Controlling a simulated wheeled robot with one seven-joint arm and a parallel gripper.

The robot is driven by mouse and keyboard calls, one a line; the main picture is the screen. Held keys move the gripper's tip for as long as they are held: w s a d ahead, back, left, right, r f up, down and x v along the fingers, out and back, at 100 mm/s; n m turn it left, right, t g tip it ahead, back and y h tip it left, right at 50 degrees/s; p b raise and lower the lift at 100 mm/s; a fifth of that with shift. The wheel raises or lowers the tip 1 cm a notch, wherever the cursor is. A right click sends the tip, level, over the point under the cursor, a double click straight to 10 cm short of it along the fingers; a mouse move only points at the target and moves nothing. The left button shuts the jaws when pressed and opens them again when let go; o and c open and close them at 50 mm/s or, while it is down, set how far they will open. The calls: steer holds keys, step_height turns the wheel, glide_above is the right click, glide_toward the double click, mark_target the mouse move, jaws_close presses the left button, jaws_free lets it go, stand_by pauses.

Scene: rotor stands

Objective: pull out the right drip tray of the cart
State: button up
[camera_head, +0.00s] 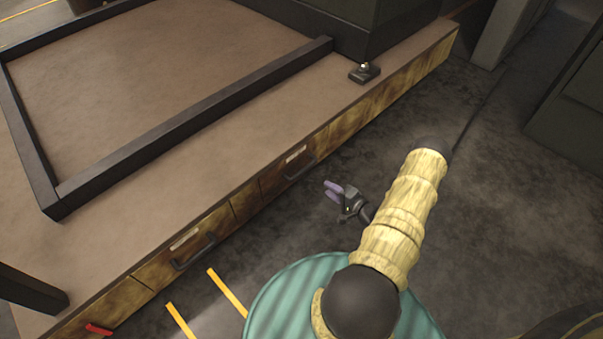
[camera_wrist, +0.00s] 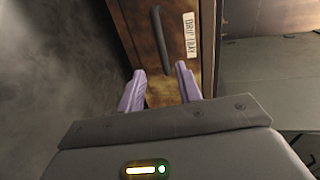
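The cart (camera_head: 215,185) has a right drip tray (camera_head: 271,182) in its front side, with a worn yellow-brown face, a pale label and a dark bar handle (camera_head: 301,168). The tray front looks flush with the cart. My gripper (camera_head: 335,190) has purple fingers and is in front of this tray, apart from the handle. In the wrist view the fingers (camera_wrist: 160,84) are open with nothing between them. The handle (camera_wrist: 161,40) shows beyond the fingertips, roughly in line with the gap, beside a label (camera_wrist: 189,36) reading "DRIP TRAY".
A left drawer (camera_head: 160,268) with a similar handle (camera_head: 193,252) is also flush. A red item (camera_head: 98,329) is at the cart's lower left. A dark frame (camera_head: 190,125) lies on the cart top. The dark floor (camera_head: 480,220) to the right is mostly clear.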

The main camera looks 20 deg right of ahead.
mark_target(301, 171)
steer(key=b+x, duration=0.6)
steer(key=x, duration=0.9)
steer(key=shift+w, duration=0.2)
steer(key=shift+c, duration=0.2)
jaws_close()
